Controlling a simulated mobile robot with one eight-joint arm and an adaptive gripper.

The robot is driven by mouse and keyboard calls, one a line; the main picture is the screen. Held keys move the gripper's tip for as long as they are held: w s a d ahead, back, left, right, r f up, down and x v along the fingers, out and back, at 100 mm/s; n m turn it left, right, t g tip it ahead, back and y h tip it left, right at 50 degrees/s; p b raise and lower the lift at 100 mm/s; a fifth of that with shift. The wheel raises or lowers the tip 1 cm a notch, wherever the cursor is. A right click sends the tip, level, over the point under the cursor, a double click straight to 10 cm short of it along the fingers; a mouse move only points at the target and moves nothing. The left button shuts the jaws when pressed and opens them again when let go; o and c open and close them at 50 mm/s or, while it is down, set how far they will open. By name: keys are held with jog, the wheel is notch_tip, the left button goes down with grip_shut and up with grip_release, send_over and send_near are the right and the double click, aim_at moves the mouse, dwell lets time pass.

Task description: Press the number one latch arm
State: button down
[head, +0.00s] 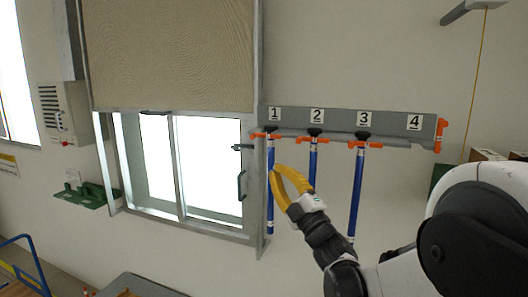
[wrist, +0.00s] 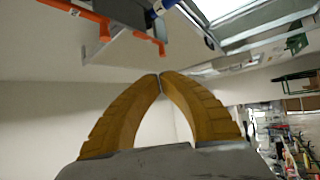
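The number one latch arm (head: 259,135) is orange and sits under the "1" label (head: 274,113) on the grey wall rack (head: 390,117). A blue rod (head: 270,210) hangs upright below it. My gripper (head: 274,169) has yellow fingers whose tips overlap this rod in the head view, below the latch; I cannot tell if they touch it. In the wrist view my gripper (wrist: 160,77) has its fingertips together with nothing between them. Orange parts (wrist: 75,13) and a blue rod end show above the fingertips there; which slot they belong to is unclear.
Blue rods (head: 312,165) (head: 356,195) hang under labels 2 and 3, right of my gripper. Slot 4 (head: 413,122) holds no rod. A window (head: 180,165) with a metal frame is left of the rack. A pull cord (head: 479,80) hangs at the right.

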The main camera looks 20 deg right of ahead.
aim_at(265, 137)
jog(key=p+x, duration=0.3)
jog(key=x, duration=1)
jog(key=shift+w+p, duration=0.3)
jog(key=shift+p, duration=0.05)
